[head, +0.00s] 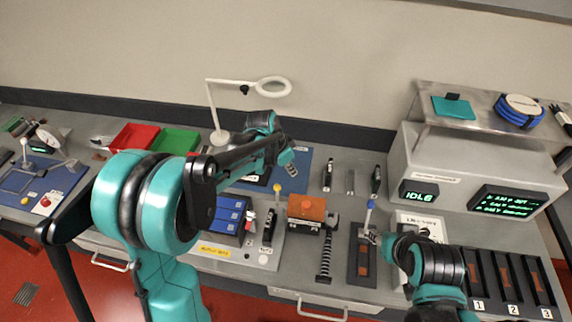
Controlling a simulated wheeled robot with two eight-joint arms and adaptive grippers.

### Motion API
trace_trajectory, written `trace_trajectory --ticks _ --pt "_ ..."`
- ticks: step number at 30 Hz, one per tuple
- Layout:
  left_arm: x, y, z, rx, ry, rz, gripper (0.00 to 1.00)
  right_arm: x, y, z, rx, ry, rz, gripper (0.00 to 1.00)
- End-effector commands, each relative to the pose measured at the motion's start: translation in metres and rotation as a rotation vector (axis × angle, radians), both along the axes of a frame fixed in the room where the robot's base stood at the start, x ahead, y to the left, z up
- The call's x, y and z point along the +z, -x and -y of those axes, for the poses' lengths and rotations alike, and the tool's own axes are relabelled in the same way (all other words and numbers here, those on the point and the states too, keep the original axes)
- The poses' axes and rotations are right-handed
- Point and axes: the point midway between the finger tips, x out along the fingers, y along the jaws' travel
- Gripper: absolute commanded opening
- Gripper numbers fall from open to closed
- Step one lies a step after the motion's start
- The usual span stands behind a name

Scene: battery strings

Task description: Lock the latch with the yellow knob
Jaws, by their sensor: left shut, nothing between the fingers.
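A yellow knob (277,187) tops a thin lever that stands roughly upright beside the blue battery tray, left of the orange-topped block. The lower part of its latch is small and hard to make out. My left gripper (289,164) is shut and empty, a little above and right of the yellow knob, over the blue mat and apart from the knob.
The orange-topped block (307,207) stands close right of the yellow-knob lever. Red (134,137) and green (175,141) bins sit behind my left arm. A grey console (441,167) reads IDLE. Numbered slots (508,277) lie at right.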

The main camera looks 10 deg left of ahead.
Motion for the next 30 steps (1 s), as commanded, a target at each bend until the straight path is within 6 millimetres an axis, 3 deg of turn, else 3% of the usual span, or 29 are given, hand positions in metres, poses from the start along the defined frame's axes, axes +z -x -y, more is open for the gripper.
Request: trace_trajectory --ticks 3,6,12,30 --pt "-0.024 -0.006 0.007 -0.002 0.000 0.001 0.00 -0.006 0.000 0.000 0.000 0.000 0.000 0.40" --pt "-0.024 0.008 -0.009 0.003 0.000 0.000 0.00 -0.005 0.000 0.000 0.000 0.000 0.000 0.40" --pt "-0.026 0.020 -0.022 0.001 0.000 0.000 0.00 -0.006 0.000 0.000 0.000 0.000 0.000 0.40" --pt "-0.027 0.022 -0.025 0.023 0.000 0.000 0.00 -0.007 0.000 0.000 0.000 0.000 0.000 0.40"
